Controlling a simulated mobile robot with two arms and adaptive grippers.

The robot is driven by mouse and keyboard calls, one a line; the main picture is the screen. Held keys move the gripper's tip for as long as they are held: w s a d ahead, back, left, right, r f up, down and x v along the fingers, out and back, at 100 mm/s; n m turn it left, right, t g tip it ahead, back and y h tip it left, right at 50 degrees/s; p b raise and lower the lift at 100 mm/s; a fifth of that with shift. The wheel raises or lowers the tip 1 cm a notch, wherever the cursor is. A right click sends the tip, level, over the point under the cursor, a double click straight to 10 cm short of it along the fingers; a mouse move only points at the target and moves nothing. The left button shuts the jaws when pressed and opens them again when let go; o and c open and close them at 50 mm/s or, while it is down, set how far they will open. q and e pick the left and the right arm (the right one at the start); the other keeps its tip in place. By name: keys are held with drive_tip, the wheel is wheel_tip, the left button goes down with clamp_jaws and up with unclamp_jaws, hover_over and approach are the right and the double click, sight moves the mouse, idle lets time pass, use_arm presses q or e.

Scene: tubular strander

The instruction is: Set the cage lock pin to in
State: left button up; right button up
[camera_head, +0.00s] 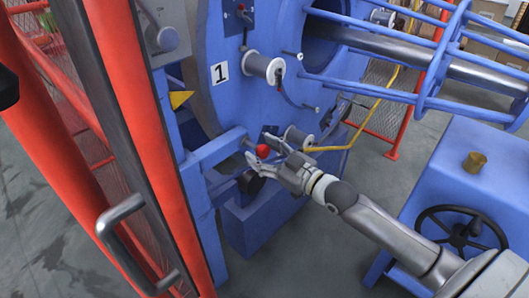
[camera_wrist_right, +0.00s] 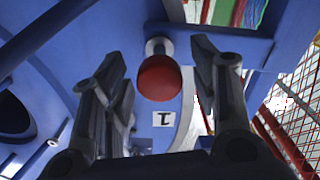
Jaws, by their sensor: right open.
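The cage lock pin shows as a red ball knob (camera_head: 263,151) on a short metal stem at the lower edge of the blue machine frame. In the right wrist view the red knob (camera_wrist_right: 159,80) is near the middle, with its pale stem behind it. My right gripper (camera_head: 257,164) is open at the knob. Its two fingers stand on either side of the knob in the wrist view, with visible gaps, so they look apart from it. How far the pin sits in its hole is hard to tell. My left gripper is not in view.
A blue disc with a white "1" label (camera_head: 220,73) and wire spools (camera_head: 264,67) stands above the knob. A red post with a grey handle (camera_head: 140,245) is at left. A blue cabinet with a black handwheel (camera_head: 461,229) is at right. A yellow bar (camera_head: 365,113) runs close by.

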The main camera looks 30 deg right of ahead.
sight(254, 146)
clamp_jaws()
drive_tip(key=shift+x, duration=1.6)
drive_tip(key=shift+c, duration=2.1)
unclamp_jaws()
drive_tip(key=shift+r, duration=0.1)
drive_tip(key=o, duration=0.4)
drive_tip(key=shift+w+a, duration=0.1)
drive_tip(key=shift+w, duration=0.1)
drive_tip(key=shift+v, duration=6.1)
